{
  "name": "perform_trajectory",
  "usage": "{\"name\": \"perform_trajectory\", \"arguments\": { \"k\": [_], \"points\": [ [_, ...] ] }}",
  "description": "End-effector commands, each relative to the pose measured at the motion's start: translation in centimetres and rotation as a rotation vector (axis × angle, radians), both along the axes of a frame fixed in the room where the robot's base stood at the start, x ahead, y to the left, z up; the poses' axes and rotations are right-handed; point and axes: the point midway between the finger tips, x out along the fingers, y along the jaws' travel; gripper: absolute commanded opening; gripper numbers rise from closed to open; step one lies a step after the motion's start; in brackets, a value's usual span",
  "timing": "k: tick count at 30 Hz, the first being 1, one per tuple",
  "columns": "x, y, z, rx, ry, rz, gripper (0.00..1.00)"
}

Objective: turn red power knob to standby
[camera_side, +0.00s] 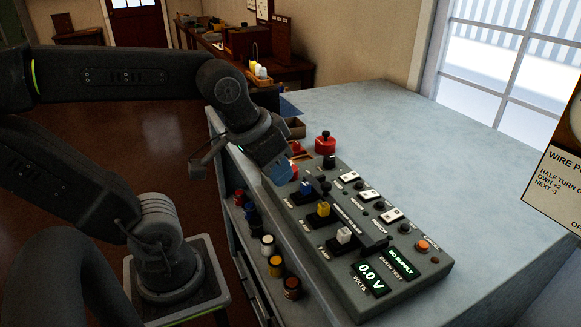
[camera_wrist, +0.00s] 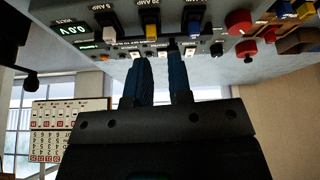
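The red power knob (camera_wrist: 238,22) is a round red knob at the end of the grey control panel (camera_side: 345,275), past the blue lever, in the wrist view. In the side view only a little red (camera_side: 295,173) shows there, mostly hidden by my gripper. My gripper (camera_side: 283,172) is low over the panel's far end, its blue fingers pointing down at it. In the wrist view the two fingers (camera_wrist: 159,58) stand apart with nothing held between them, to the left of the red knob. The knob's pointer and position markings cannot be read.
Blue (camera_side: 306,188), yellow (camera_side: 323,209) and white (camera_side: 344,235) levers stand along the panel, beside white rocker switches (camera_side: 370,195). A red block with a black top (camera_side: 325,143) stands beyond the panel. Several coloured jars line the bench's left side. The bench top (camera_side: 430,150) to the right is clear.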

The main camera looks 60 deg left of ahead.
Motion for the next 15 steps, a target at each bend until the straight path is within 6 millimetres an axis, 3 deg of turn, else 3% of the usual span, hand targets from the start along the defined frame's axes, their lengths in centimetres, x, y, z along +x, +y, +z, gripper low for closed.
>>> {"name": "perform_trajectory", "arguments": {
  "k": [9, 15],
  "points": [
    [7.2, 8.2, 2.8, -0.198, 0.272, 0.810, 0.50],
    [9.7, 13.1, 2.8, -0.260, 0.379, 1.206, 0.69]
  ]
}}
